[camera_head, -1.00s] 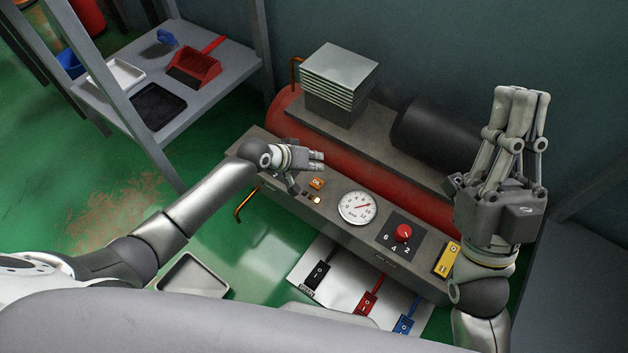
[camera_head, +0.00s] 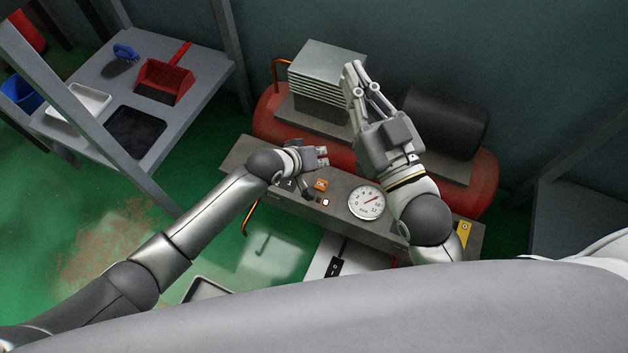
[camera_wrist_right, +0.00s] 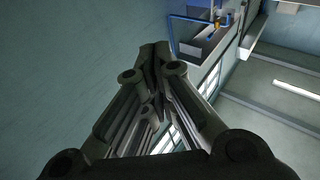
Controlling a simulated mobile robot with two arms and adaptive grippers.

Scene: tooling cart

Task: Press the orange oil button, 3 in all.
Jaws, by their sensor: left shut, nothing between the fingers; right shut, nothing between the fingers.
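The orange oil button (camera_head: 321,185) is a small orange block on the top panel of the grey console, left of the round gauge. My left gripper (camera_head: 323,157) is shut and empty, just behind the button and apart from it in the picture. Its height above the panel is hard to tell. My right gripper (camera_head: 355,76) is shut and empty, raised in front of the grey finned block. Its shut fingers (camera_wrist_right: 152,75) also fill the middle of the right wrist view, pointing at the wall and ceiling.
The white gauge (camera_head: 367,202) is right of the button, beside my right forearm. The yellow switch (camera_head: 464,229) is at the console's right end. The red tank (camera_head: 481,190) and black cylinder (camera_head: 446,121) stand behind.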

